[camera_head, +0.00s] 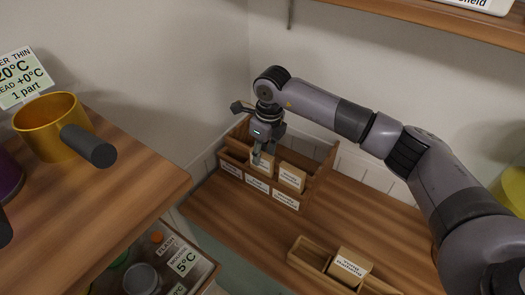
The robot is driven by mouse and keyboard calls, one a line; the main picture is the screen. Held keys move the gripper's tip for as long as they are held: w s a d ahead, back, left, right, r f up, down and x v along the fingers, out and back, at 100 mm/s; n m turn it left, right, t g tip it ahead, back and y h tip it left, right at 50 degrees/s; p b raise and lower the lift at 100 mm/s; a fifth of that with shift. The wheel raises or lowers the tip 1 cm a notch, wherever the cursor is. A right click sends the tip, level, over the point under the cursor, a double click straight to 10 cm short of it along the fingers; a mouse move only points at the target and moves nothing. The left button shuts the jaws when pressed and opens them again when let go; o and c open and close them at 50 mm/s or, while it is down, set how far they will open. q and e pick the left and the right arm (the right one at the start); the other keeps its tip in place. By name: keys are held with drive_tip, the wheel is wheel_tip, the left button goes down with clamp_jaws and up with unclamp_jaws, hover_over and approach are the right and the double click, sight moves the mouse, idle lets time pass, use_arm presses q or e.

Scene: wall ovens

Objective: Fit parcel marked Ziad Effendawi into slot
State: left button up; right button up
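A wooden slotted rack (318,178) stands against the back wall, with white name labels along its front. Two small cardboard parcels stand in it: a middle one (266,158) and a right one (291,177). A third parcel (349,264) sits in a low wooden tray (308,253) nearer to me. The names on parcels and slots are too small to read surely. My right gripper (264,155) points down over the rack, its fingers at the middle parcel; whether they grip it is unclear. My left gripper is out of view.
A wooden counter (90,200) at left carries a yellow pan (50,122) with a dark handle and a temperature sign (24,77). A shelf edge (440,18) overhangs top right. Tabletop (245,215) between rack and tray is clear. A lower bin (195,264) holds containers.

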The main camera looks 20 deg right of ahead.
drive_tip(key=shift+r, duration=0.25)
wheel_tip(320, 180, up, 12)
drive_tip(key=s+b, duration=0.1)
drive_tip(key=b, duration=0.3)
drive_tip(key=shift+d, duration=0.45)
drive_tip(key=shift+s+f, duration=0.1)
drive_tip(key=shift+f, duration=0.05)
